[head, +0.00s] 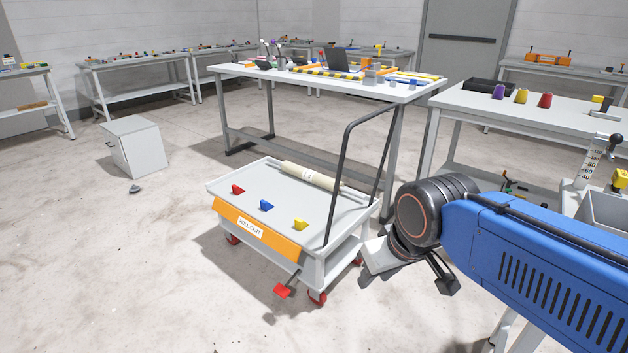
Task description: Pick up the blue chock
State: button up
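The blue chock (267,205) lies on the top of the roll cart (258,177), near its front edge. It sits between a red chock (238,189) on the left and a yellow chock (300,225) on the right. Nothing touches it. My gripper (442,277) is to the right of the cart in the picture, well apart from the blue chock. It is partly hidden behind my wrist, and I cannot make out how far its fingers are apart.
A pale roll (310,176) lies along the cart's back side. A dark handle (348,130) rises at the cart's right end, and a red pedal (283,291) sticks out low in front. A work table (230,70) stands behind. The floor left of the cart is mostly clear.

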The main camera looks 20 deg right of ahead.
aim_at(266, 206)
jog(key=i+j+z, duration=0.25)
jog(key=i+j, duration=0.45)
jog(key=i, duration=0.15)
jog(key=i+j+z, duration=0.25)
jog(key=i+j, duration=0.5)
